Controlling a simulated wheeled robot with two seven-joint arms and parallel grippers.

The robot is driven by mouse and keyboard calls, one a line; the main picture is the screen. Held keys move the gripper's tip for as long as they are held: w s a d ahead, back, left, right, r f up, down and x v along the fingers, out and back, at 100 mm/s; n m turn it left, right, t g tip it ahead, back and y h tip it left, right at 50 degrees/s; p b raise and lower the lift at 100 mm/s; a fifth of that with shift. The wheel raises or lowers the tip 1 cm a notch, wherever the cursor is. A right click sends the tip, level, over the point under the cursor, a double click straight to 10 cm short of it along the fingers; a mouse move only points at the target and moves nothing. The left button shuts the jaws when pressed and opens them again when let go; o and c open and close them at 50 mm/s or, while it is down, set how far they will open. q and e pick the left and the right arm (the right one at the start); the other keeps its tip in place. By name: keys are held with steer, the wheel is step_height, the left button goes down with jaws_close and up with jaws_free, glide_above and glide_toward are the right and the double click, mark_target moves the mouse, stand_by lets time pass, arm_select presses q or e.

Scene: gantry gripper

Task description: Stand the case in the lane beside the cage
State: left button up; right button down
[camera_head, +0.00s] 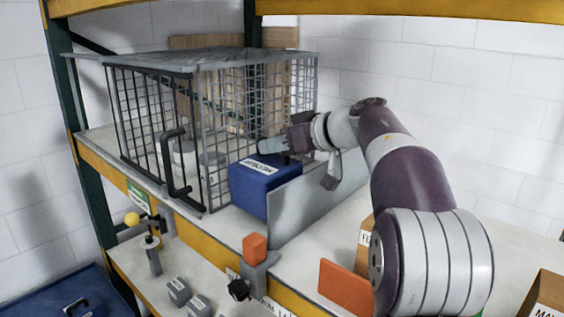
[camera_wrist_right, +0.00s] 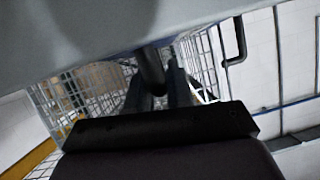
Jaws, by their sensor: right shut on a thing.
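The blue case (camera_head: 262,188) with a white label is in the lane, between the cage (camera_head: 215,120) on its left and a grey upright panel (camera_head: 310,200) on its right. Whether its base touches the shelf is hard to tell. My right gripper (camera_head: 284,156) comes in from the right over the panel and is shut on the case at its top; the exact grip is partly hidden. In the right wrist view, the dark fingers (camera_wrist_right: 155,85) show with the cage mesh (camera_wrist_right: 75,95) behind. My left gripper is not in view.
The cage has a black door handle (camera_head: 176,165) facing forward. An orange block (camera_head: 254,248) sits on a grey bracket at the shelf's front edge. An orange plate (camera_head: 342,286) and brown boxes (camera_head: 545,295) are at right. Small grey objects (camera_head: 180,291) lie below.

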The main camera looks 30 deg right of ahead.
mark_target(279, 159)
steer(key=f, duration=0.1)
steer(key=d+f, duration=0.1)
steer(key=shift+w+d+f, duration=0.2)
steer(key=shift+f, duration=0.2)
steer(key=shift+d+f, duration=0.1)
steer(key=shift+d, duration=0.1)
steer(key=shift+s+a, duration=0.25)
steer(key=shift+a, duration=0.25)
steer(key=c, duration=1.1)
jaws_free()
steer(key=shift+a, duration=0.1)
steer(key=shift+o, duration=0.4)
steer(key=shift+d+f, duration=0.1)
steer(key=shift+d, duration=0.15)
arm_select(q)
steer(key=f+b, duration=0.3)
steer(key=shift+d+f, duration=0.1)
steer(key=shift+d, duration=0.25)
arm_select(e)
steer(key=v, duration=1.2)
